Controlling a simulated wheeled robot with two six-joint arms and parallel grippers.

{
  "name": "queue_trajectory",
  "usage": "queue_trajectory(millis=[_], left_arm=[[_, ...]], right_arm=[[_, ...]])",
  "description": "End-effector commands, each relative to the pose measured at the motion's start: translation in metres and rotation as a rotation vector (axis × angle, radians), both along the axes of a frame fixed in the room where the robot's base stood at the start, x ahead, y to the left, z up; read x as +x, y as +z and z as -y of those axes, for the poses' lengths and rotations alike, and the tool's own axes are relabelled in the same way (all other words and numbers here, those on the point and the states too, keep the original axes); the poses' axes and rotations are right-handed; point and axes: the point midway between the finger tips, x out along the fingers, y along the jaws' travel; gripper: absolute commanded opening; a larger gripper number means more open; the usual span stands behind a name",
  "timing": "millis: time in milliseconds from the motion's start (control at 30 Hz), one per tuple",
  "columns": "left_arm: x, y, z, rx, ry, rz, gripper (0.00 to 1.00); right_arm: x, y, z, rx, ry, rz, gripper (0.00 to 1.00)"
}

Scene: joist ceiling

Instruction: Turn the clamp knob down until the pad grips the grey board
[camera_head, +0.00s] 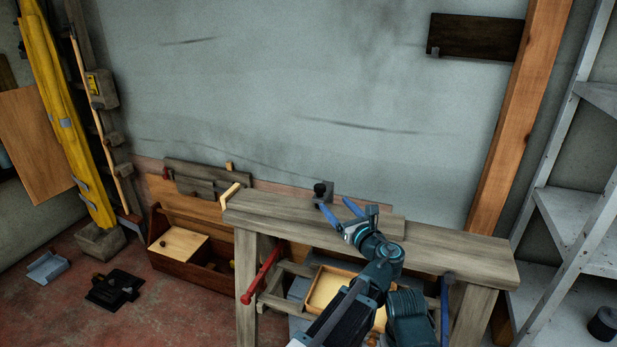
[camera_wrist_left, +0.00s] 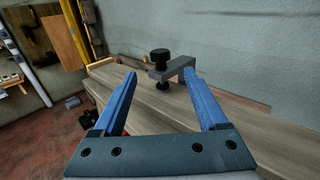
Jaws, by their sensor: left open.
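The clamp has a round black knob (camera_head: 320,188) and stands at the back edge of the wooden workbench (camera_head: 450,258). In the left wrist view the knob (camera_wrist_left: 160,55) sits above the clamp's grey arm (camera_wrist_left: 181,66), with a dark pad (camera_wrist_left: 163,86) below it. A gap between pad and surface is too small to judge. A grey-brown board (camera_head: 391,225) appears to lie along the back of the bench, partly hidden by my gripper. My left gripper (camera_head: 338,207) is open and empty, its blue fingers pointing toward the clamp, apart from the knob.
A wooden tray (camera_head: 322,290) sits below. A toolbox (camera_head: 190,262) stands on the floor left. The bench's right end is clear.

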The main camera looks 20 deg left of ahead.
Motion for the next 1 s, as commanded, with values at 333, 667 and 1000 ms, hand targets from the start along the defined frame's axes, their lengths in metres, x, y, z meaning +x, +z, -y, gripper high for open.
queue_trajectory(millis=[333,667,1000], left_arm=[[0.017,0.000,-0.014,0.005,0.001,-0.002,0.76],[0.066,0.000,-0.060,0.004,0.002,-0.001,0.76],[0.097,0.000,-0.090,0.003,0.000,-0.001,0.76]], right_arm=[[0.000,0.000,0.000,0.000,0.000,0.000,0.00],[0.000,0.000,0.000,0.000,0.000,0.000,0.00],[0.000,0.000,0.000,0.000,0.000,0.000,0.00]])
